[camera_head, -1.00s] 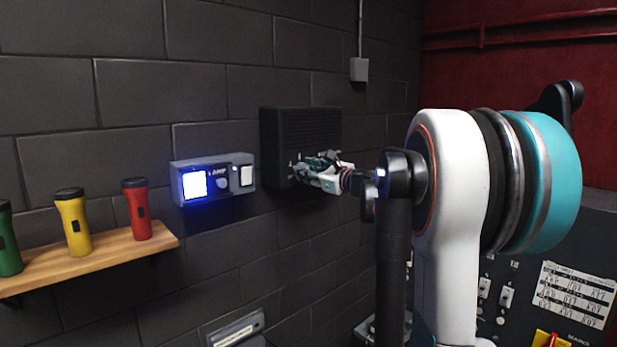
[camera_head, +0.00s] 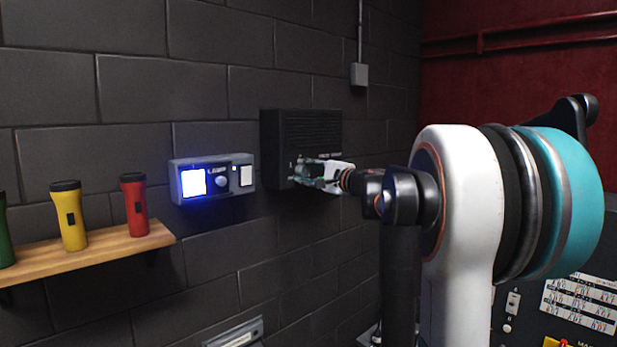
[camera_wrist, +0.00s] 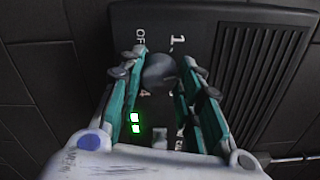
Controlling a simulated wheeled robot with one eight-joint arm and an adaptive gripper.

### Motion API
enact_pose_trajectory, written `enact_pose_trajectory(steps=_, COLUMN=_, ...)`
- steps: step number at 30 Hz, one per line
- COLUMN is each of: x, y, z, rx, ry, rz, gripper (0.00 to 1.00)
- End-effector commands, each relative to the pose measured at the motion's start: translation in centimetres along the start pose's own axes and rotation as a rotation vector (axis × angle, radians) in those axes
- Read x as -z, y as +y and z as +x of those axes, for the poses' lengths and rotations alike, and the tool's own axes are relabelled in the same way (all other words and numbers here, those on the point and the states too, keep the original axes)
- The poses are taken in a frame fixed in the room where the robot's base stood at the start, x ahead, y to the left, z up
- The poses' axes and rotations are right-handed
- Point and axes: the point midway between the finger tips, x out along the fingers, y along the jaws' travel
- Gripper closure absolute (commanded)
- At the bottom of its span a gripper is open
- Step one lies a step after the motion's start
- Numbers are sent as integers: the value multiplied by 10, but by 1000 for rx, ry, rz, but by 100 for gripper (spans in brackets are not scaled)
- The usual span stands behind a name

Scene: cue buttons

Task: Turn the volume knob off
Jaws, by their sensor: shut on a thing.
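The volume knob (camera_wrist: 160,70) is a round grey knob on the face of a black speaker box (camera_head: 312,128) on the brick wall. In the wrist view it sits between the fingertips of my gripper (camera_wrist: 158,68), which is shut on it. The label "OFF" and a "1" show beside the knob, and a "4" shows on its other side. The knob's pointer is not clear to me. In the head view my gripper (camera_head: 308,172) is at the lower front of the box and hides the knob.
A lit AMP panel (camera_head: 213,178) is on the wall left of the box. A wooden shelf (camera_head: 110,250) holds green, yellow and red flashlights at the lower left. A switch cabinet (camera_head: 575,305) stands at the lower right.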

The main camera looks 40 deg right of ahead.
Motion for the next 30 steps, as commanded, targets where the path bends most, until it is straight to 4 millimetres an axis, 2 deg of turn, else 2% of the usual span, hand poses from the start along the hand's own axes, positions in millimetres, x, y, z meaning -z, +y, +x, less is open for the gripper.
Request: enact_pose_trajectory(steps=30, x=2, y=5, z=0, rx=-1, ry=-1, rz=-965, gripper=91)
